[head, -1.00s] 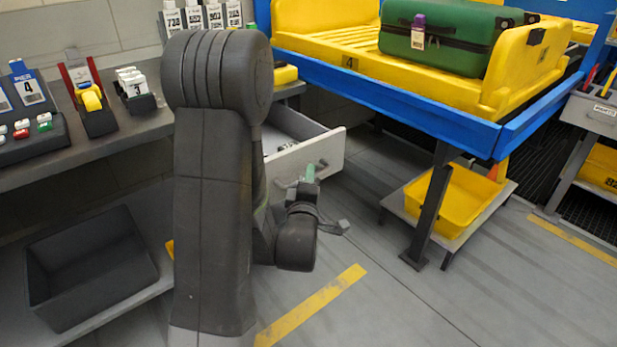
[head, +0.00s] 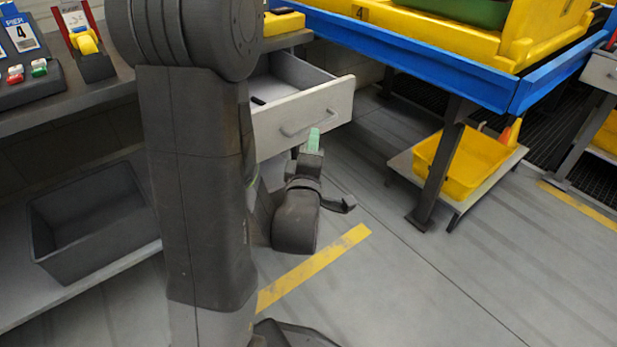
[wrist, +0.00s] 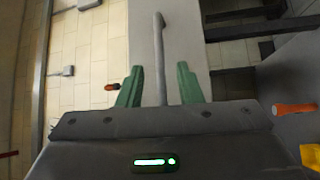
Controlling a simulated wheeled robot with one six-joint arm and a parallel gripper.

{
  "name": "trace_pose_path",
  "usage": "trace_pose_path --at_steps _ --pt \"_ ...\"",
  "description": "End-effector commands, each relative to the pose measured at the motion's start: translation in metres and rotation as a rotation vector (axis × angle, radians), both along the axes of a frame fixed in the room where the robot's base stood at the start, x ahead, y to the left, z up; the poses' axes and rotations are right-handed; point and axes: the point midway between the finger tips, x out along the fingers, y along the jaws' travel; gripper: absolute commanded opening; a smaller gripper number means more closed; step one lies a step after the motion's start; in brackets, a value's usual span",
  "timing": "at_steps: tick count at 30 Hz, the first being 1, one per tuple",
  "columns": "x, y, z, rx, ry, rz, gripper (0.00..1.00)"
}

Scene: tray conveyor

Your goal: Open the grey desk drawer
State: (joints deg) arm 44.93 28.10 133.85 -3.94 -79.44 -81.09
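The grey desk drawer (head: 292,118) stands pulled out below the desk top, with its interior partly visible. Its bar handle (head: 309,122) is on the front panel. My gripper (head: 313,138) is just in front of and slightly below the handle in the head view. In the wrist view, the green fingers of my gripper (wrist: 158,85) are apart, with the handle (wrist: 159,55) running between them and a gap on each side. The drawer front (wrist: 180,45) shows behind the handle. I see no finger closed on the handle.
A dark bin (head: 90,222) sits on the low shelf at left. The blue-edged conveyor (head: 430,62) and a yellow tub (head: 462,165) on a low stand are at right. Floor with a yellow stripe (head: 312,268) is clear in front of the drawer.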

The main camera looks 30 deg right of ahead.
Motion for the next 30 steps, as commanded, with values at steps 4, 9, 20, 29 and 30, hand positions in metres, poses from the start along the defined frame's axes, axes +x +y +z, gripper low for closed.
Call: trace_pose_path --at_steps 4,9,20,29,30 --pt "-0.019 0.016 -0.007 -0.001 -0.002 -0.001 0.33" --pt "-0.037 0.032 -0.009 0.0 0.0 0.0 0.33" --pt "-0.051 0.044 -0.009 0.001 0.001 0.0 0.33" --pt "-0.051 0.044 -0.009 0.001 0.001 0.0 0.33" --pt "-0.051 0.044 -0.009 0.001 0.001 0.0 0.33"
